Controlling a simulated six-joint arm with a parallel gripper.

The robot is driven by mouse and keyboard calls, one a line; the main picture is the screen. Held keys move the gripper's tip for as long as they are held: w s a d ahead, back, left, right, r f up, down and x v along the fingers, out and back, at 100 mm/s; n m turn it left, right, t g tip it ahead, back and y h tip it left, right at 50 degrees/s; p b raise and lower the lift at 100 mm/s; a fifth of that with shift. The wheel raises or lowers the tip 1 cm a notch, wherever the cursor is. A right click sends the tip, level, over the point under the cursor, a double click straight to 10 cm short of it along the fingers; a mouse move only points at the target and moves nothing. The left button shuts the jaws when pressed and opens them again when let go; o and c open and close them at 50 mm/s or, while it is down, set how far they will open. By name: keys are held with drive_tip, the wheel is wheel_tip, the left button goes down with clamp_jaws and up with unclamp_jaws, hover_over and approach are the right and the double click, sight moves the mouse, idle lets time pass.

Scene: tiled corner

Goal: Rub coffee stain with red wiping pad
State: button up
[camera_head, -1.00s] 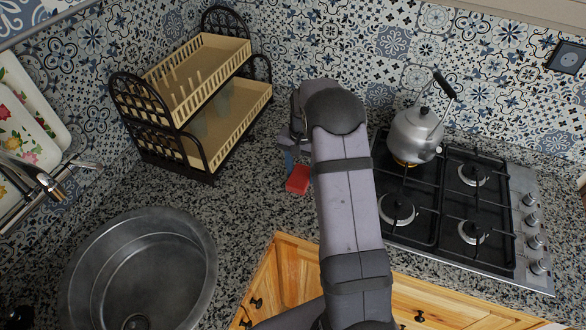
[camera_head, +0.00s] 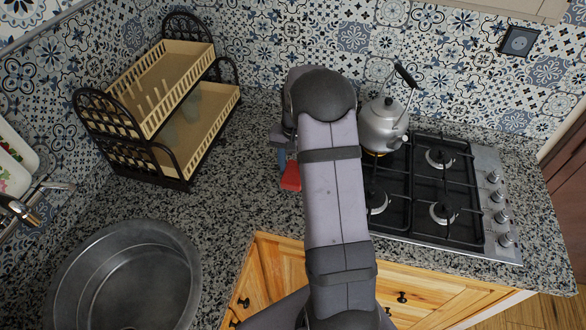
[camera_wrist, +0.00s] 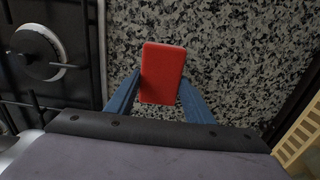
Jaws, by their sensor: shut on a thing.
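The red wiping pad (camera_head: 290,177) is at my gripper (camera_head: 282,160), over the granite counter between the dish rack and the stove. In the wrist view the red pad (camera_wrist: 162,73) sits between the two blue fingers of my gripper (camera_wrist: 160,92), which are shut on it. I cannot tell whether the pad touches the counter. No coffee stain can be made out in either view; my arm and the pad hide part of the counter.
A two-tier dish rack (camera_head: 157,151) stands left of my gripper. A gas stove (camera_head: 422,184) with a kettle (camera_head: 383,124) is close on the right. A round sink (camera_head: 62,290) is at the lower left. Counter is bare between rack and sink.

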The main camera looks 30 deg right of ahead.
drive_tip(key=shift+r+p, duration=1.55)
drive_tip(key=shift+r, duration=0.8)
